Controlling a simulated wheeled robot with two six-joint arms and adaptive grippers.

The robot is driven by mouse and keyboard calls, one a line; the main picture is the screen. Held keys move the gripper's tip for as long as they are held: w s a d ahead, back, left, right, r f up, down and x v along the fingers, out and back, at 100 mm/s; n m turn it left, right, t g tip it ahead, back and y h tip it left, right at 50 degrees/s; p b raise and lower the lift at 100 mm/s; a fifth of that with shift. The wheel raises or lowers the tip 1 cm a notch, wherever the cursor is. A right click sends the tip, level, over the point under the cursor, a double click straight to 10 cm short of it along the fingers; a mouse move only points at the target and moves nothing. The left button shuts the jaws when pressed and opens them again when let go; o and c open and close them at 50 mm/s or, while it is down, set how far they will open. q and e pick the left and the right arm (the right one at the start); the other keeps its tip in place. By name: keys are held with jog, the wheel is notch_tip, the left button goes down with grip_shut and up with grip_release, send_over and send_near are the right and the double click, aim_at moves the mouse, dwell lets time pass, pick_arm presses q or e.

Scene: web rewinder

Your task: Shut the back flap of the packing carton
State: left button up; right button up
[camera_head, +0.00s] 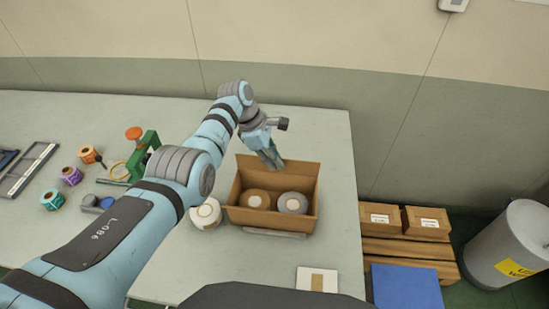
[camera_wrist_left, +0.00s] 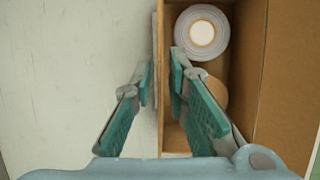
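The brown packing carton (camera_head: 268,220) stands on the table with its top open. A brown roll (camera_head: 255,199) and a grey roll (camera_head: 292,203) sit inside; the grey roll also shows in the left wrist view (camera_wrist_left: 201,32). The back flap (camera_head: 303,173) stands up along the far side. In the left wrist view the back flap (camera_wrist_left: 158,40) is seen nearly edge-on. My left gripper (camera_head: 274,163) is open at this flap, one finger on each side of it; contact cannot be told. My right gripper is not in view.
A white roll (camera_head: 206,213) stands close left of the carton. The table behind the carton is clear.

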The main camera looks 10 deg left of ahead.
pick_arm(q)
grip_shut()
jog(key=shift+r+p, duration=0.1)
jog(key=shift+p, duration=0.3)
jog(key=shift+s+f+m+t+p, duration=0.25)
jog(key=shift+s+t+p, duration=0.35)
jog(key=shift+t+p, duration=0.55)
jog(key=shift+s+f+m+t+p, duration=0.25)
jog(key=shift+s+t+p, duration=0.35)
jog(key=shift+t+p, duration=0.55)
jog(key=shift+s+f+m+t+p, duration=0.25)
jog(key=shift+s+t+p, duration=0.35)
jog(key=shift+t+p, duration=0.55)
